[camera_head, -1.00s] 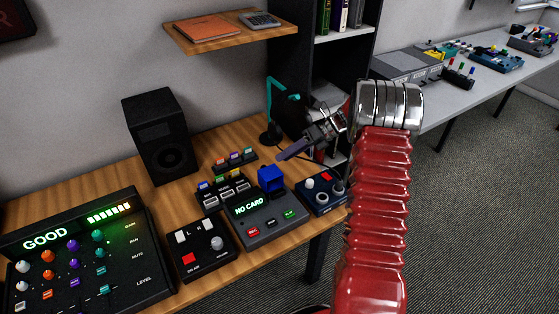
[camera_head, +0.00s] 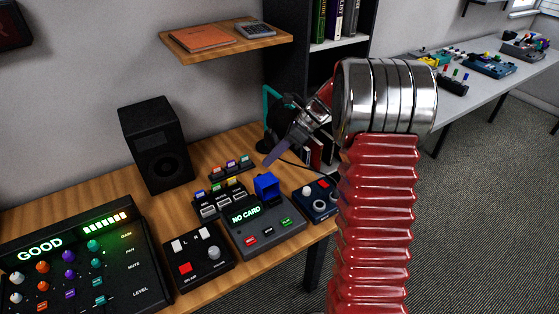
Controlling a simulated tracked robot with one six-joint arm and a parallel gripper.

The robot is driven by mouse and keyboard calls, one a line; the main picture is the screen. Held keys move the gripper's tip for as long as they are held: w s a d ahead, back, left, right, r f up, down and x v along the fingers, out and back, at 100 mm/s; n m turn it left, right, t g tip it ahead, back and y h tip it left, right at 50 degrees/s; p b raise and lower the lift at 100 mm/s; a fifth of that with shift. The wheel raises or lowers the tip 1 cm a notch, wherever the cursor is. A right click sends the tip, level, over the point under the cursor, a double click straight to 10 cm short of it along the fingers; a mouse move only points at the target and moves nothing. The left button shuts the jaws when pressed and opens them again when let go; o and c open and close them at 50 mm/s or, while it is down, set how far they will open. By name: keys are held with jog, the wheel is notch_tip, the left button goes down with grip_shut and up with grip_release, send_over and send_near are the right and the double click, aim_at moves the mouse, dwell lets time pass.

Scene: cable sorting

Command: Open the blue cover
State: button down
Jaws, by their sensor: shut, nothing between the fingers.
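The blue cover (camera_head: 266,187) is a small blue block-shaped piece at the back right of a grey device (camera_head: 262,236) on the wooden table. The device has a lit screen reading "NO CARD" and red, dark and green buttons along its front. The cover looks closed, though its hinge is too small to make out. My gripper (camera_head: 272,158) is shut and empty. Its thin purple-grey fingers point down and left, above and behind the cover and apart from it in the picture.
A black mixer (camera_head: 130,250) reading "GOOD" and a small L/R box (camera_head: 196,256) stand left. A dark blue box (camera_head: 318,203) is right of the device. A speaker (camera_head: 157,145) stands behind, with a teal lamp (camera_head: 268,105) near my gripper. A shelf (camera_head: 225,40) hangs above.

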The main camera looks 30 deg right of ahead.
jog(key=s+a+r+n+h, duration=0.4)
jog(key=s+a+r+n, duration=0.6)
jog(key=s+n, duration=0.35)
jog(key=s+a+r+n+t+h, duration=0.1)
jog(key=s+a+n+t+h, duration=0.1)
jog(key=s+n, duration=1)
jog(key=shift+s+a+r+t+h, duration=0.3)
jog(key=shift+s+t+h, duration=0.45)
jog(key=shift+s, duration=0.8)
jog(key=shift+d+n, duration=0.1)
jog(key=shift+n, duration=0.15)
